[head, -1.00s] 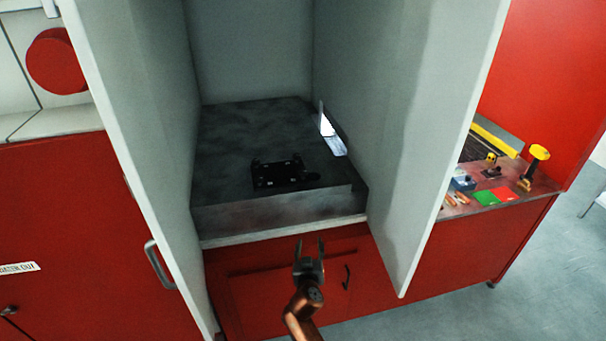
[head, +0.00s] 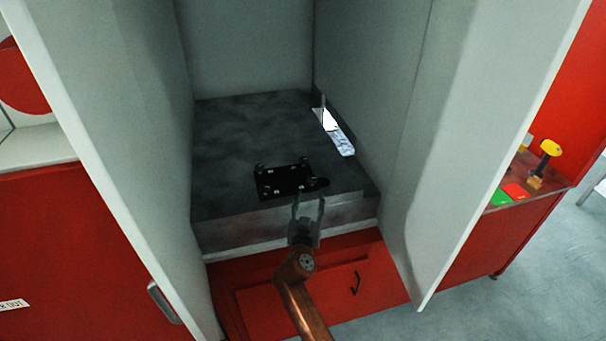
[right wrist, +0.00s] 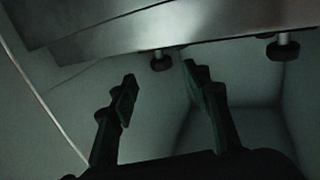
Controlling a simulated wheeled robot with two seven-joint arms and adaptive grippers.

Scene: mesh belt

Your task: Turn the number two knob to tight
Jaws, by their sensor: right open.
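A dark plate with several small black knobs (head: 285,180) lies on the grey platform inside the booth in the head view. No numbers are readable, so I cannot tell which knob is number two. My right gripper (head: 308,201) is open and empty at the plate's near edge, fingers pointing towards it. In the right wrist view, the open fingers (right wrist: 160,78) point at one black knob (right wrist: 162,62) on a short stem below a metal edge. It appears just beyond the gap, and I see no clear contact. A second knob (right wrist: 283,49) is to the right. My left gripper is out of view.
Pale booth walls stand close on the left (head: 110,130) and right (head: 480,120) of my right arm. A white-lit slot (head: 335,130) is at the platform's right side. Red cabinet fronts (head: 320,290) lie below. A yellow-topped tool (head: 549,150) stands on the right-hand bench.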

